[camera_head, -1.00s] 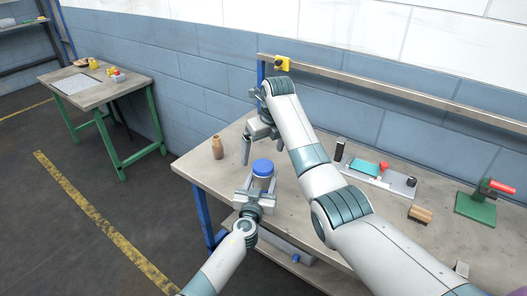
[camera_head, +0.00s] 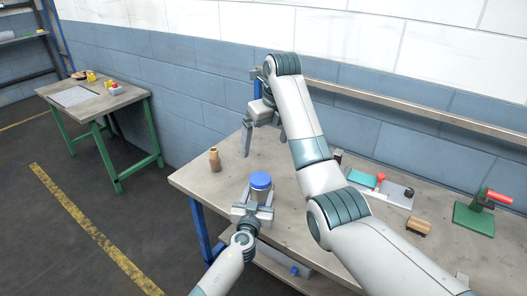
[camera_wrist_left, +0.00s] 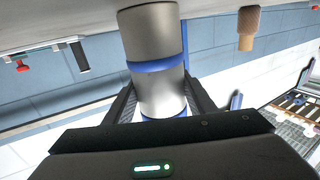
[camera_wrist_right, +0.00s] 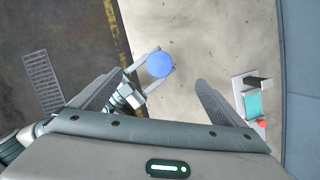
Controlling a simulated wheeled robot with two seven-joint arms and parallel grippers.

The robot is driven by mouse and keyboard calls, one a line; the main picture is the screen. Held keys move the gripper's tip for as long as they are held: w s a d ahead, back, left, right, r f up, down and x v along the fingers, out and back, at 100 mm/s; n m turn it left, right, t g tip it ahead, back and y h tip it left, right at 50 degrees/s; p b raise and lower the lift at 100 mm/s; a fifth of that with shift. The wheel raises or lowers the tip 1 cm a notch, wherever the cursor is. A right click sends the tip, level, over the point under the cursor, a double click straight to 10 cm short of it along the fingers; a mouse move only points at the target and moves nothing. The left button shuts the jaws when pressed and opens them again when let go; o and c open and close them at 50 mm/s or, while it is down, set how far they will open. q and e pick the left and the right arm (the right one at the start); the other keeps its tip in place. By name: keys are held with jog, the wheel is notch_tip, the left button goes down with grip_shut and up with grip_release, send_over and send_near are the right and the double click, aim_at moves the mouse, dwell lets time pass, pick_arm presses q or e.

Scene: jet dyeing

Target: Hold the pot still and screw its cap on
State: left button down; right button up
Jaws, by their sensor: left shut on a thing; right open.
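The pot (camera_wrist_left: 150,38) is a grey metal cylinder with a blue band around it, standing on the workbench near its front left edge. A round blue cap (camera_head: 260,181) sits on top of the pot; whether it is threaded on cannot be told. My left gripper (camera_head: 252,209) is shut around the pot from the front, one finger on each side. My right gripper (camera_head: 265,148) is open and empty, raised above the bench behind the pot, fingers pointing down. In the right wrist view the blue cap (camera_wrist_right: 159,64) shows below, between the open fingers.
A green-legged table (camera_head: 120,98) stands far left.

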jog(key=shift+v, duration=0.8)
pick_arm(q)
jog(key=c, duration=0.7)
grip_release()
jog(key=shift+s, duration=0.15)
jog(key=shift+s+a, duration=0.15)
jog(key=shift+s, duration=0.3)
jog(key=v, duration=1.6)
jog(key=shift+s, duration=0.1)
pick_arm(e)
jog(key=shift+f, duration=0.25)
